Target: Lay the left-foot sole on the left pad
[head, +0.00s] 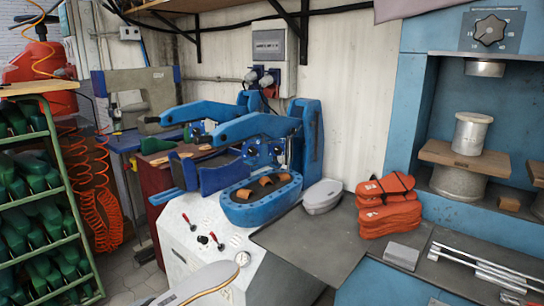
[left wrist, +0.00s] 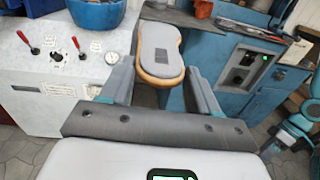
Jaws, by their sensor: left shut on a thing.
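My left gripper (left wrist: 162,74) is shut on a sole (left wrist: 161,48) with a grey top and a tan edge. The sole points away from the jaws in the left wrist view, and its far part is clear of the fingers. In the head view the sole (head: 205,284) shows at the bottom edge, in front of the white machine. A grey, rounded, pad-like piece (head: 322,196) lies at the bench's left end, next to a blue oval tub (head: 243,214) with brown pieces in it. I cannot tell which thing is the left pad.
Orange soles (head: 389,218) are stacked on the dark bench (head: 310,240). A grey block (head: 401,256) and metal rods (head: 480,264) lie to their right. The blue press arms (head: 235,128) stand behind the tub. A green rack (head: 62,185) is at the left.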

